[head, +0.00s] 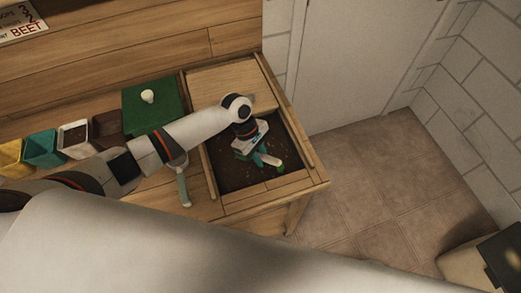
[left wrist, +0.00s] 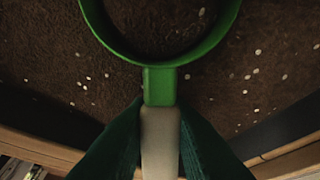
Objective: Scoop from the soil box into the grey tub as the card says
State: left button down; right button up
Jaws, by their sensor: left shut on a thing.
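The soil box (head: 230,178) is a wooden-framed bin of dark soil with pale specks at the bench's right end. My left gripper (head: 262,157) is over the soil and shut on a scoop. In the left wrist view the scoop (left wrist: 160,85) has a green ring and a cream handle between my teal fingers (left wrist: 160,145). Brown soil shows within the ring; I cannot tell whether it is in the scoop or beneath. A pale grey tub (head: 62,146) with dark contents stands in the row at left. The card (head: 22,24) is cut off; "BEET" reads on it. My right gripper is not in view.
Yellow (head: 10,158) and teal (head: 40,148) tubs stand left of the grey one, a brown tub (head: 112,122) right of it. A green board (head: 152,112) bears a white knob. A wooden board (head: 228,82) covers the soil box's back. A greenish handle (head: 184,188) is left of the box.

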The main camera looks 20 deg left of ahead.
aim_at(268, 158)
pick_arm(q)
jog(key=shift+d+r+y+p, duration=0.15)
jog(key=shift+r+y+p, duration=0.2)
jog(key=shift+p, duration=0.35)
jog(key=r+p, duration=0.1)
jog(key=p, duration=0.1)
jog(key=d+r+y+p, duration=0.1)
jog(key=r+p, duration=0.1)
jog(key=p, duration=0.1)
jog(key=r+t+y+p, duration=0.1)
jog(key=p, duration=0.2)
jog(key=shift+s+d+r+y, duration=0.25)
jog(key=shift+s+d+r, duration=0.15)
jog(key=shift+s+d+r+t+p, duration=0.1)
jog(key=shift+d+r+t+p, duration=0.1)
jog(key=shift+r+p, duration=0.25)
jog(key=shift+d+r+t+p, duration=0.1)
jog(key=shift+d+r+p, duration=0.1)
jog(key=shift+r, duration=0.3)
jog(key=shift+s+d+r+y, duration=0.15)
jog(key=shift+r+y, duration=0.15)
jog(key=shift+r, duration=0.2)
jog(key=shift+d+r+y, duration=0.15)
jog(key=shift+r+y, duration=0.15)
jog(key=shift+r, duration=0.2)
jog(key=c, duration=1.9)
grip_release()
grip_shut()
